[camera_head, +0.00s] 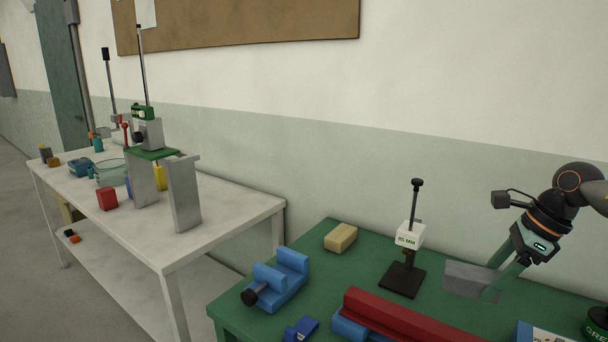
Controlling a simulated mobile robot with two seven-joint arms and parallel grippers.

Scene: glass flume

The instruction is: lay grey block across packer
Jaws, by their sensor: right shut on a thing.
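My right gripper (503,276) comes in from the right and is shut on the grey block (466,279). The block is level with the green table's right half, to the right of the black stand. Whether it touches the table I cannot tell. No thing is marked as the packer; a tan block (341,237) lies at the table's back left, and a long red bar (405,320) lies by a blue piece at the front, cut by the frame edge. My left gripper is not in view.
A black stand with a white "85 MM" tag (410,236) stands on the green table (322,265), between the tan and grey blocks. A blue vise (278,281) is at front left. A white table (235,213) with a gauge stand and several small objects is farther left.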

